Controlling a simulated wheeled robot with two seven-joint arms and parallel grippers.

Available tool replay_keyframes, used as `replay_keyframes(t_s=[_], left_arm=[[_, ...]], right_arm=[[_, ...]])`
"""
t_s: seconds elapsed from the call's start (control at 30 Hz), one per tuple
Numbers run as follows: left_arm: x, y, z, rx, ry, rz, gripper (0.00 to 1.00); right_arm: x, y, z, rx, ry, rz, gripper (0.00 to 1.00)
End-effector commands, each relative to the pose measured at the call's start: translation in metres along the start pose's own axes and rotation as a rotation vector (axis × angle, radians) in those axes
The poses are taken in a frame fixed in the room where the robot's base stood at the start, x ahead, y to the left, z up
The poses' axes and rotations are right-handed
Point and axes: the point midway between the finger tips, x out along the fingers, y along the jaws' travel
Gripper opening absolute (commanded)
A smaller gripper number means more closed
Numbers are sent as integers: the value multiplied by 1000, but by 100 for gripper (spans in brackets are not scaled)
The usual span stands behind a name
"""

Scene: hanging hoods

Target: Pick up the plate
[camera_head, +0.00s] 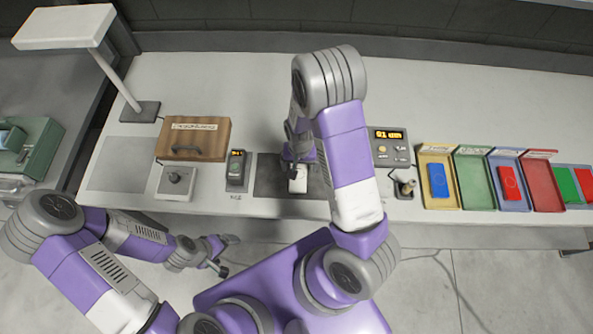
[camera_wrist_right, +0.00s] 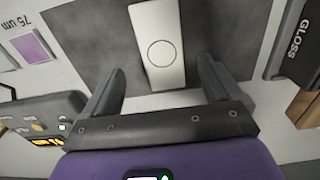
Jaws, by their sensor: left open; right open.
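A pale grey rectangular plate with a thin circle marked on it (camera_wrist_right: 157,45) lies on a dark mat (camera_wrist_right: 95,30). In the head view the plate (camera_head: 298,181) sits at the front of that mat, partly hidden by my right arm. My right gripper (camera_wrist_right: 161,72) is open above the plate, with one finger to each side of its near end and a visible gap on both sides. The right gripper (camera_head: 297,162) is mostly hidden in the head view. My left gripper (camera_head: 225,254) is open and empty in front of the bench's front edge, away from the plate.
Left of the mat are a dark handheld meter (camera_head: 237,170), a wooden box (camera_head: 193,138) and a grey block with a knob (camera_head: 176,181). Right are a gauge with a lit display (camera_head: 390,147) and several coloured trays (camera_head: 475,180). A lamp (camera_head: 66,26) stands at back left.

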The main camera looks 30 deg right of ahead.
Motion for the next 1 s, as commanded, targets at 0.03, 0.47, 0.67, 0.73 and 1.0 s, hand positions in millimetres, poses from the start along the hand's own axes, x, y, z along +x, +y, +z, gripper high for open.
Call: replay_keyframes(t_s=[0.03,0.47,0.67,0.73,1.0], left_arm=[[0,0,0,0,0,0,91],[2,-1,0,0,1,0,91],[2,-1,0,0,1,0,91],[2,-1,0,0,1,0,91],[2,-1,0,0,1,0,91]], right_arm=[[7,0,0,0,-2,1,92],[49,-3,0,0,1,-1,92],[48,-3,0,-1,1,-1,82],[48,-3,0,-1,1,-1,72],[48,-3,0,-1,1,-1,30]])
